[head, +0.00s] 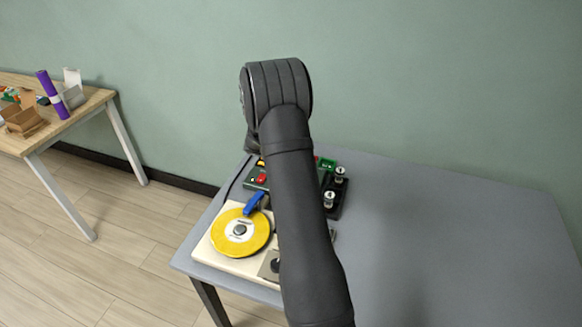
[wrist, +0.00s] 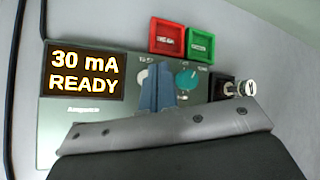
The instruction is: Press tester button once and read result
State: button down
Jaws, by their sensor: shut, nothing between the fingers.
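The tester (wrist: 60,128) has a grey-green panel in the wrist view. Its lit display (wrist: 84,71) reads "30 mA READY". A red button block (wrist: 167,37) and a green button block (wrist: 200,46) stand at the top; their labels are too blurred to read. In the head view, my arm hides the gripper and part of the green tester (head: 251,180).
Metal posts (head: 340,174) on a black base stand right of the tester. A cream board with a yellow disc (head: 240,233) and blue lever (head: 255,203) lies in front. The grey table (head: 450,240) is clear at right. A wooden table (head: 75,120) holds clutter at left.

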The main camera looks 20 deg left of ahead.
jog(key=shift+f, duration=1.1)
jog(key=shift+f, duration=0.15)
dwell(1.2)
jog(key=shift+f, duration=0.3)
jog(key=shift+f, duration=0.45)
dwell(0.7)
jog(key=shift+r, duration=0.85)
jog(key=shift+r, duration=2.55)
jog(key=shift+f, duration=0.1)
